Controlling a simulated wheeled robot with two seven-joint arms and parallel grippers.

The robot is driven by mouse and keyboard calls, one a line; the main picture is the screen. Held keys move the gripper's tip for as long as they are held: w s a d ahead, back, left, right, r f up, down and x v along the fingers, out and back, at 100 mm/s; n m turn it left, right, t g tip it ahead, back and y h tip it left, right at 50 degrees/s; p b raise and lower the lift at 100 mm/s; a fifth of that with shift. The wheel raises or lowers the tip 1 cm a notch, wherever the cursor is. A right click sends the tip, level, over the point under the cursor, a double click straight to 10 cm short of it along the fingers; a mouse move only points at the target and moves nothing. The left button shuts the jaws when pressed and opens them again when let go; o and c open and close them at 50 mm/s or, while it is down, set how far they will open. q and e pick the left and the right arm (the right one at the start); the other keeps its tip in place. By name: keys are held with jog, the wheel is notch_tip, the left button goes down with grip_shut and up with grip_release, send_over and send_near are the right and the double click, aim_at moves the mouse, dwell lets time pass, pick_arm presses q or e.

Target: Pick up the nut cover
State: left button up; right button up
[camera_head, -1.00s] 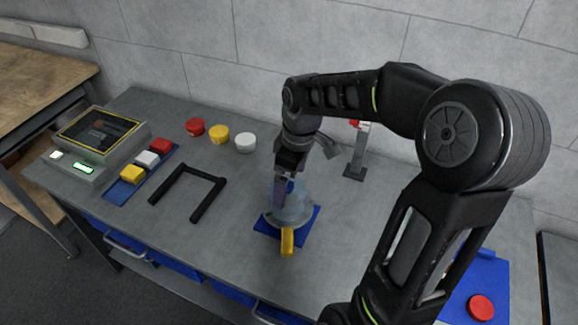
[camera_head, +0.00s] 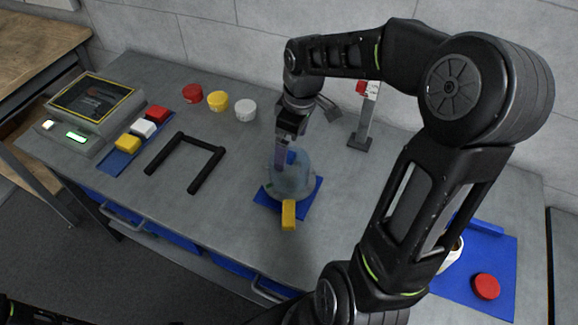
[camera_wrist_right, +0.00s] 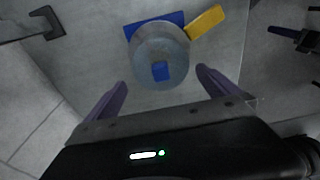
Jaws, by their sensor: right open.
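A translucent dome, which looks like the nut cover (camera_head: 293,180), stands on a small blue mat (camera_head: 307,205) in the middle of the bench in the head view. A blue piece shows through it. In the wrist view the dome (camera_wrist_right: 160,55) is round and seen from above, between and beyond my fingers. My right gripper (camera_head: 282,160) is at the dome's upper left in the head view. It is open and empty, with its two purple fingers (camera_wrist_right: 161,82) spread apart in the wrist view. My left gripper is not visible.
A yellow block (camera_head: 289,215) sits at the mat's front edge. A black U-shaped frame (camera_head: 207,171), a console (camera_head: 85,110) and red, yellow and white caps (camera_head: 218,101) are left. A post with a red top (camera_head: 363,120) stands behind. A red disc (camera_head: 486,286) lies right.

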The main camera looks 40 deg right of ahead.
aim_at(290, 154)
notch_tip(290, 154, down, 5)
jog(key=b, duration=0.3)
jog(key=shift+w+a+r+b, duration=0.1)
jog(key=shift+a+r+b, duration=0.1)
jog(key=shift+b, duration=0.15)
jog(key=shift+w+f, duration=0.1)
jog(key=shift+f, duration=0.2)
jog(key=shift+r, duration=0.1)
jog(key=shift+c, duration=0.2)
jog(key=c, duration=1)
